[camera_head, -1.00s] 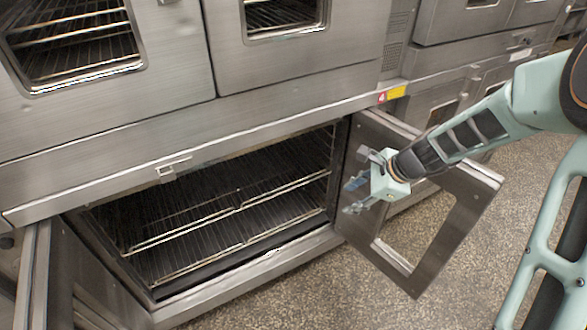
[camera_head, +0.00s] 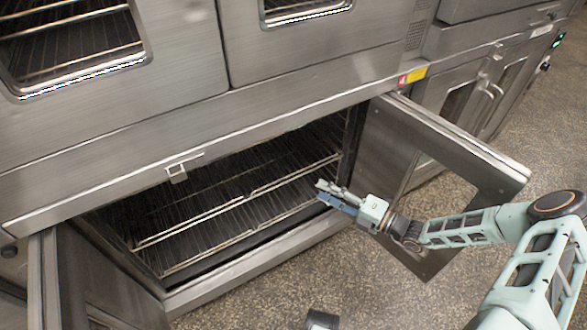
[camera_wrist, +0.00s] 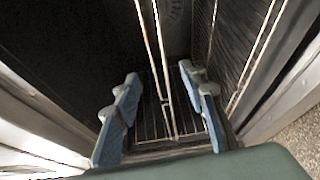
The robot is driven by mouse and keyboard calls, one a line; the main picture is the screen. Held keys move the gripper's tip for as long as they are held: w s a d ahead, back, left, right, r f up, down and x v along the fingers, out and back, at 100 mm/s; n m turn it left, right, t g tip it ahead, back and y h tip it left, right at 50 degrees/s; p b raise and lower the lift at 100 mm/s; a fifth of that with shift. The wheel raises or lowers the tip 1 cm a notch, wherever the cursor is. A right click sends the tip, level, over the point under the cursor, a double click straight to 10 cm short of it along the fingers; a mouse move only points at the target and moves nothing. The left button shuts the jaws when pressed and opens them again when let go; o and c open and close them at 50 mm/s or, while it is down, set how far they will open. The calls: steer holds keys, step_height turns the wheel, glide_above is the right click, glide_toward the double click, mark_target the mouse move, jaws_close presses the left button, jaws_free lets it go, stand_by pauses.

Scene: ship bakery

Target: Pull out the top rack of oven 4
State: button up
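Oven 4 is the lower oven, with a red 4 label (camera_head: 403,80) on its frame and both doors open. Its top rack (camera_head: 215,212) is a wire shelf inside the oven, and its front rail runs across the opening. A second rack (camera_head: 225,236) lies below it. My gripper (camera_head: 324,190) is at the right part of the opening, close to the top rack's front rail. In the wrist view its blue fingers (camera_wrist: 162,110) are apart, with thin rack rails (camera_wrist: 160,60) showing between them. I cannot tell whether the fingers touch the rack.
The open right door (camera_head: 440,150) stands beside and behind my arm. The open left door (camera_head: 95,280) stands at the lower left. An upper oven (camera_head: 290,60) is above. Speckled floor (camera_head: 270,300) in front of the oven is mostly clear.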

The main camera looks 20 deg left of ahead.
mark_target(299, 174)
steer(key=shift+m+t, duration=0.5)
steer(key=shift+m, duration=0.3)
steer(key=x, duration=0.3)
steer(key=b+x, duration=0.1)
steer(key=x, duration=0.7)
steer(key=shift+w+b, duration=0.3)
steer(key=shift+b, duration=0.05)
steer(key=shift+c, duration=0.4)
steer(key=shift+r, duration=0.1)
jaws_close()
